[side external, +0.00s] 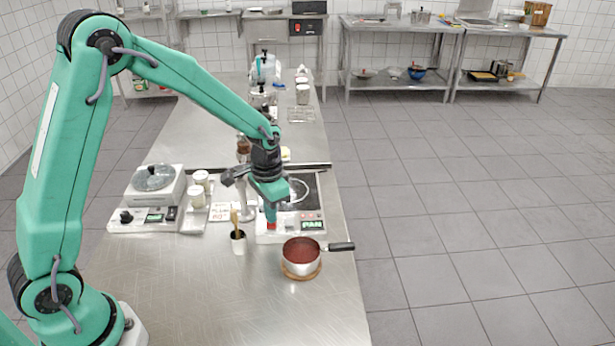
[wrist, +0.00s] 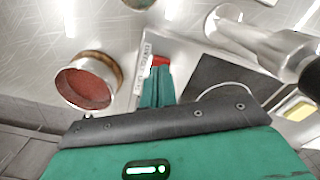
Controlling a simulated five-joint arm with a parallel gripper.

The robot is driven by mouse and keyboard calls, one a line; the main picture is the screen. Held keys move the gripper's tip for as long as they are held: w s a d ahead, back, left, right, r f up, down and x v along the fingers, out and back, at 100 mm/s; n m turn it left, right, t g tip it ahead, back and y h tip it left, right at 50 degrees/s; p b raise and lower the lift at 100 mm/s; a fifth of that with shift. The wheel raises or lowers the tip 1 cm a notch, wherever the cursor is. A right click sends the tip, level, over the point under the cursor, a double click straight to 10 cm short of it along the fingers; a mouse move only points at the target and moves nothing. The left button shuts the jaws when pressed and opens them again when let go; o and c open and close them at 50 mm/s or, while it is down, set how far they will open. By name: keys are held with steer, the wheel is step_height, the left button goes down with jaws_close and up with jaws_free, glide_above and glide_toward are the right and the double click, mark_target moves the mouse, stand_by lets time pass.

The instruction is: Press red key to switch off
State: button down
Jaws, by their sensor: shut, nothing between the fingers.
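The hob (side external: 262,237) is a light unit with a dark glass top and a front panel with a green-lit "PAN" display (side external: 312,225). Its red key (side external: 271,227) shows at the left of the panel, just under my fingertips. My gripper (side external: 270,215) is shut and empty, pointing down over that key. In the wrist view the closed green fingers (wrist: 158,82) reach to the red key (wrist: 160,61) and cover part of it. I cannot tell whether they touch it or press it down.
A pot of red sauce (side external: 301,252) sits on a round wooden board in front of the hob, its dark handle pointing right. A second appliance (side external: 155,190) and jars are further left.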

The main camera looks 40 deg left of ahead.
steer(key=shift+f, duration=0.55)
steer(key=shift+r, duration=0.2)
stand_by(0.3)
steer(key=shift+r, duration=3.3)
steer(key=shift+r, duration=0.15)
steer(key=s+r+n+t, duration=0.1)
steer(key=s+r+t, duration=0.1)
steer(key=s+r, duration=0.5)
steer(key=s+a+r+n+t, duration=0.1)
steer(key=s+r+n+t, duration=0.1)
steer(key=s+r, duration=0.5)
steer(key=shift+s+a+t, duration=0.3)
steer(key=shift+s+t, duration=0.5)
steer(key=shift+s, duration=2.45)
